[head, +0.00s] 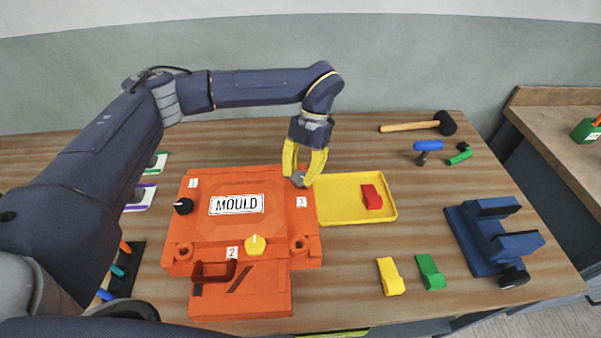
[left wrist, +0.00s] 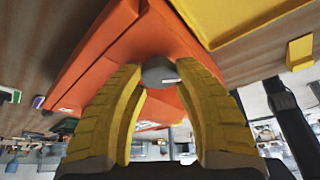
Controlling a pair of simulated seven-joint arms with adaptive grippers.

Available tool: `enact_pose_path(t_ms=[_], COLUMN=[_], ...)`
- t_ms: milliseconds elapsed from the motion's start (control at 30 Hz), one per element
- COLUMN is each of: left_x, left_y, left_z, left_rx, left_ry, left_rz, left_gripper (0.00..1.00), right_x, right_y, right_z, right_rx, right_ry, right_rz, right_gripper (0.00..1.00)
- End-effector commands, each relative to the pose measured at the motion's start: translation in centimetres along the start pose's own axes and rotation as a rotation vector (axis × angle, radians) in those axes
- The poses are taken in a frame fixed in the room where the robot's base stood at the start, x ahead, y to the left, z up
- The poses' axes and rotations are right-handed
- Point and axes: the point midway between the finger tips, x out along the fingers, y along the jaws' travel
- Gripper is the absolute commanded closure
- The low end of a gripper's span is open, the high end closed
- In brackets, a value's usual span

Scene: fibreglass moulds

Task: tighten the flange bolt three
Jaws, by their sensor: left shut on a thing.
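The orange mould (head: 237,190) lies on the bench with a MOULD label and numbers 1, 2 and 3 by its bolts. My left gripper (head: 303,178) is at the mould's right edge, just above the number 3 label (head: 302,202). Its yellow fingers are shut on the grey knob of flange bolt three (head: 298,179). The left wrist view shows the round grey knob (left wrist: 160,71) between the fingertips, against the orange mould (left wrist: 85,65). A black knob (head: 183,206) is near number 1 and a yellow knob (head: 255,244) near number 2. My right gripper is not in view.
A yellow tray (head: 334,212) with a red wedge (head: 371,197) lies right of the mould. Yellow (head: 390,277) and green (head: 431,272) wedges, a blue vise (head: 476,247) and a mallet (head: 446,123) lie further right. Bench front right of the mould is partly free.

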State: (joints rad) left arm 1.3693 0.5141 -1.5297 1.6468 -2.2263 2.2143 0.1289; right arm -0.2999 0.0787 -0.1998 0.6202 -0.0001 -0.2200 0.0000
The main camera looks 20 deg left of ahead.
Motion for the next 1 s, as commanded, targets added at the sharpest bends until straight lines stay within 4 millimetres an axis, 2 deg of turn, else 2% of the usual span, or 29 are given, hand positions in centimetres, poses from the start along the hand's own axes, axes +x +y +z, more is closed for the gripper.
enact_pose_path(t_ms=[367, 1000], left_x=[-0.16, -0.08], left_y=[-0.06, -0.31], left_z=[0.12, 0.03], left_rx=[0.116, 0.664], left_ry=[-0.005, -0.004], left_rz=[0.051, 0.28], left_gripper=[0.97, 0.97], right_x=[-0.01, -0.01], right_y=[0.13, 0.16], right_z=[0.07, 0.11], right_rx=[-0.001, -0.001], right_ry=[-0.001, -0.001], right_rz=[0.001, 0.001], right_gripper=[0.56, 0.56])
